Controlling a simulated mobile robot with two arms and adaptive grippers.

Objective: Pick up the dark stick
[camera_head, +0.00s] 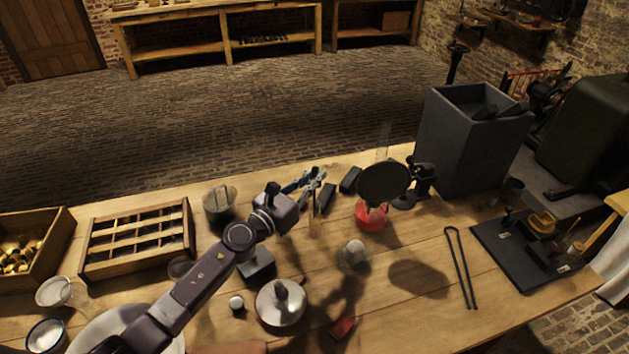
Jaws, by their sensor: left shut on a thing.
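My left arm comes in from the lower left, and my left gripper (314,182) is over the back middle of the table. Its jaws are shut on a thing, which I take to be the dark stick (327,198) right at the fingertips. The contact is small and partly hidden, so the exact grasp is unclear. A similar dark piece (350,180) lies just to the right. My right gripper is not in view.
A round black disc (383,182) on a stand and a red dish (370,217) are close on the right. A slatted wooden rack (138,238) stands left. A glass jar (218,204), a lidded metal pot (281,302) and tongs (459,265) surround the area.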

